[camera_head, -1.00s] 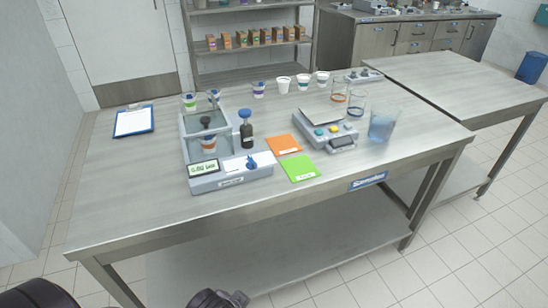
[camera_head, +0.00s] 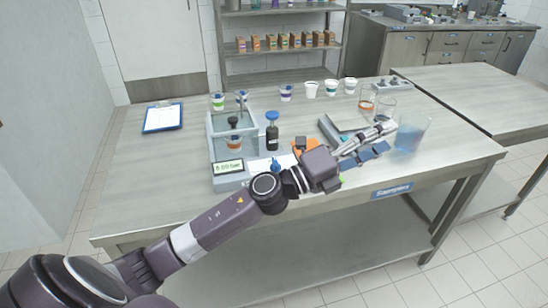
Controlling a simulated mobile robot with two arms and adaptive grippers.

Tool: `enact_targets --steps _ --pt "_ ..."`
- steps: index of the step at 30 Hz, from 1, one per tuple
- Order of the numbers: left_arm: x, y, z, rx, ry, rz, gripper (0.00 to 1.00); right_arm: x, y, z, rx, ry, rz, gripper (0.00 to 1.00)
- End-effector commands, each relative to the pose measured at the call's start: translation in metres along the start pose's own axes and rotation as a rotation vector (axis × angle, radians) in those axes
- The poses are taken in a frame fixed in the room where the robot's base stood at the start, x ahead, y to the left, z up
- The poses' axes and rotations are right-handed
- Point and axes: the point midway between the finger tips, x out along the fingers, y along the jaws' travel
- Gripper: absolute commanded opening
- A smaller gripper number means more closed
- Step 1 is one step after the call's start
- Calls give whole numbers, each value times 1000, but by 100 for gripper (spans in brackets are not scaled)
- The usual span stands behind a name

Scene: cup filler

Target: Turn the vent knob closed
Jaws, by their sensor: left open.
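The cup filler (camera_head: 228,181) is a grey machine with a clear-walled chamber, on the near left part of the table. A small blue knob (camera_head: 277,165) sits on its front panel, partly covered by my left arm. I take this to be the vent knob; its exact angle is too small to tell. A lit display (camera_head: 228,168) is left of it. My left gripper (camera_head: 388,138) is open and empty, its fingers pointing right over the scale, well to the right of the knob. My right gripper is not in view.
A black bottle with blue cap (camera_head: 272,131) stands beside the chamber. The scale (camera_head: 333,128) and an orange card (camera_head: 305,142) are partly hidden by my arm. A beaker of blue liquid (camera_head: 411,134) stands just right of my gripper. The table's left side is mostly clear.

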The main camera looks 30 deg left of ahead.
Motion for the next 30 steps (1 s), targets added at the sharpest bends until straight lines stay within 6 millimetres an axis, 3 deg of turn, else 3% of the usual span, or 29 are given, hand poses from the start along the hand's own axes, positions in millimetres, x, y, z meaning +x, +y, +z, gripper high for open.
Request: enact_targets --steps 4,8,11,15,21,25,30 --pt "9 2 -19 343 302 17 51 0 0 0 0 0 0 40" --pt "-7 28 -17 611 560 102 51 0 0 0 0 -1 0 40" --pt "-33 55 6 787 750 216 51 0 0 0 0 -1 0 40" --pt "-89 85 65 965 990 436 51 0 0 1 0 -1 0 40" --pt "-175 89 152 1040 1218 749 51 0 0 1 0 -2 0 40" --pt "-208 82 180 1030 1285 860 51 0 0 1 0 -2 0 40" --pt "-219 88 184 1020 1311 896 51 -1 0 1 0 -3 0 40"
